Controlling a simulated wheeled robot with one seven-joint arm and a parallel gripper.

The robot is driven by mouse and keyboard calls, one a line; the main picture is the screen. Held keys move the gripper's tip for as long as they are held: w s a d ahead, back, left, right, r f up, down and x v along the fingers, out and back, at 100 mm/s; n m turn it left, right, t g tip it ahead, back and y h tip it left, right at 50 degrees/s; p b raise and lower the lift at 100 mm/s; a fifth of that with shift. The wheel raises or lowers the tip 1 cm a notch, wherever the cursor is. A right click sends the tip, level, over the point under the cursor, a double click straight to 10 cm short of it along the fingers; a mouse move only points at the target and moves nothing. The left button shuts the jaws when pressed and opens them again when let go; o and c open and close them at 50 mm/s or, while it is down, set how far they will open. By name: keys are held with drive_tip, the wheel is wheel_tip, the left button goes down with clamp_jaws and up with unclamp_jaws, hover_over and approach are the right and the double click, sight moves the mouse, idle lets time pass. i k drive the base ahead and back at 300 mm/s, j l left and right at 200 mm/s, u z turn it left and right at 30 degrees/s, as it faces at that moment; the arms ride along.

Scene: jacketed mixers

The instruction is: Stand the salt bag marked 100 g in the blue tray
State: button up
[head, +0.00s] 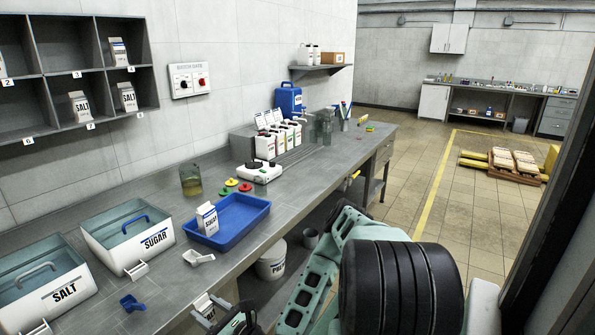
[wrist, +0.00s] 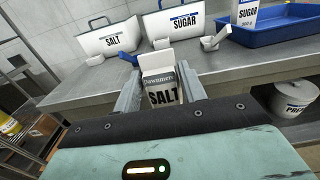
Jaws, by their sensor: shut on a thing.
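My gripper (wrist: 161,84) is shut on a white salt bag (wrist: 163,96), which is upright between the two fingers. The lettering SALT shows, but its weight mark is not readable. In the head view the bag (head: 203,304) is at the bottom, in front of the bench edge, with my gripper (head: 226,320) partly cut off by the frame. The blue tray (head: 254,222) lies on the bench, farther back and right of the bag. A sugar bag (head: 207,219) stands at its left end. The tray (wrist: 285,34) also shows at the upper right of the wrist view.
A salt bin (head: 66,294) and a sugar bin (head: 155,240) stand left of the tray. A white scoop (head: 198,257) and a blue scoop (head: 132,303) lie near the bench front. The tray's middle and right are bare. Wall cubbies (head: 86,71) hold more bags.

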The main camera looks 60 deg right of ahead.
sight(223, 222)
drive_tip(key=k+l, duration=0.1)
drive_tip(key=l, duration=0.15)
drive_tip(key=k+l, duration=0.1)
drive_tip(key=l, duration=0.95)
drive_tip(key=i+l, duration=0.15)
drive_tip(key=l, duration=1.45)
drive_tip(key=i+z, duration=0.05)
